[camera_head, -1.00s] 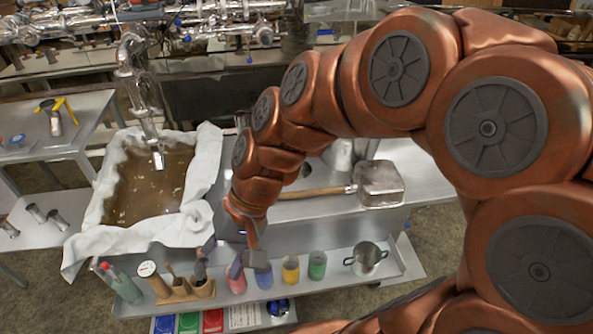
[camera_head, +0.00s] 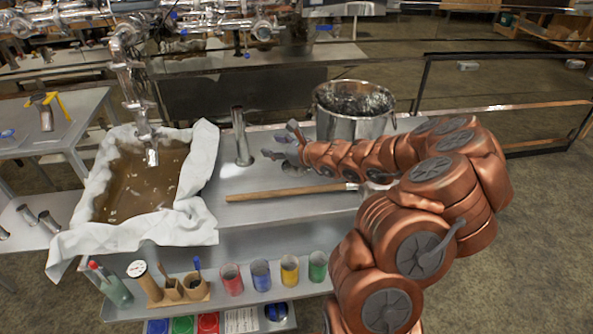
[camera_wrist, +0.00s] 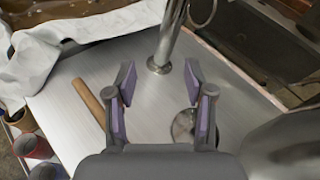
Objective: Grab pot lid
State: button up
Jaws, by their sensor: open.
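A shiny round metal piece that looks like the pot lid (camera_wrist: 183,124) lies on the steel counter. In the wrist view it is beside my right finger, which hides part of it. In the head view it shows only as a small bit (camera_head: 292,169) below my gripper (camera_head: 284,144). In the wrist view my gripper (camera_wrist: 160,82) is open and empty, its two purple-padded fingers spread above the counter. The big steel pot (camera_head: 355,122) stands behind my arm; its curved side fills the lower right of the wrist view (camera_wrist: 285,150).
An upright steel pipe (camera_head: 241,138) stands left of my gripper; it also shows ahead in the wrist view (camera_wrist: 165,42). A wooden handle (camera_head: 285,193) lies along the counter (camera_head: 265,212). A cloth-lined pan (camera_head: 145,182) is at left, coloured cups (camera_head: 261,274) on the front shelf.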

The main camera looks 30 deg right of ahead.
aim_at(304, 174)
jog(key=s+d+f+m+h, duration=0.1)
jog(key=d+f+m, duration=0.1)
jog(key=d+f, duration=0.1)
jog(key=s+d+f+m+h, duration=0.1)
jog(key=d+f+m, duration=0.1)
jog(key=d+f, duration=0.2)
jog(key=s+d+f+m+h, duration=0.1)
jog(key=d+f+m, duration=0.1)
jog(key=d+f, duration=0.1)
jog(key=shift+d+f+g+h+b, duration=0.25)
jog(key=shift+f+g+h+b, duration=0.1)
jog(key=shift+f+g, duration=0.1)
jog(key=shift+x, duration=1.25)
jog(key=shift+w+p, duration=0.55)
jog(key=shift+w, duration=0.7)
jog(key=shift+x, duration=1.4)
grip_shut()
